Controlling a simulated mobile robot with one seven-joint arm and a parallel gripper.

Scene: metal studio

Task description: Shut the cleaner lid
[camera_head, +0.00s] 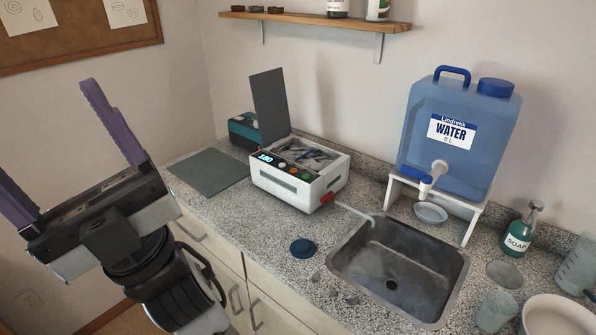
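The cleaner (297,190) is a white box on the speckled counter, with a lit display, coloured buttons and a red tap at its front right. Its dark grey lid (270,105) stands upright at the back left of the box, so the cleaner is open and items show inside its basin. My gripper (57,150) is at the left, in front of the counter and well apart from the cleaner. Its two purple fingers are spread wide with nothing between them.
A sink (400,268) lies right of the cleaner, with a hose (354,211) reaching its edge. A blue water container (458,130) stands on a white stand. A teal box (243,131) sits behind the lid. A dark mat (208,171) lies left; a round blue cap (303,248) lies in front.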

